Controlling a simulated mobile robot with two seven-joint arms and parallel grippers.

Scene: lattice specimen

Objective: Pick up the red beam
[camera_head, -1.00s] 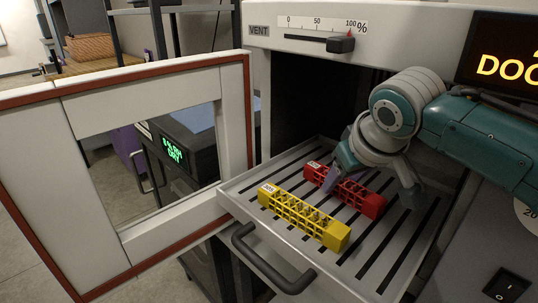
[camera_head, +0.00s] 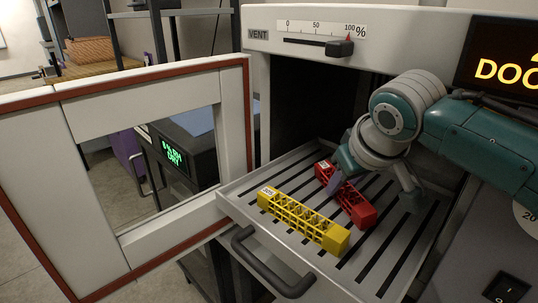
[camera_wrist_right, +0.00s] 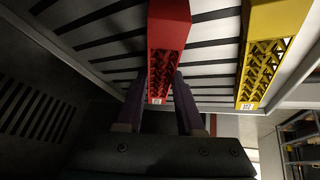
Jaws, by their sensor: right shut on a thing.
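The red lattice beam (camera_head: 354,205) has solid end blocks and a small white label. It lies on the slotted tray, slanting beside the yellow beam. In the right wrist view the red beam (camera_wrist_right: 170,25) runs between the two purple fingers of my right gripper (camera_wrist_right: 161,85), one along each side close to its labelled end. In the head view my right gripper (camera_head: 335,181) reaches down onto the beam and hides part of it. It is shut on the red beam. I cannot see clear space under the beam. My left gripper is out of view.
The yellow lattice beam (camera_head: 301,221) lies close to the red one on the slotted tray (camera_head: 393,243). The open chamber door (camera_head: 185,244) stands to the left. A handle (camera_head: 268,266) is at the tray's front. The vent slider panel (camera_head: 365,30) is above the opening.

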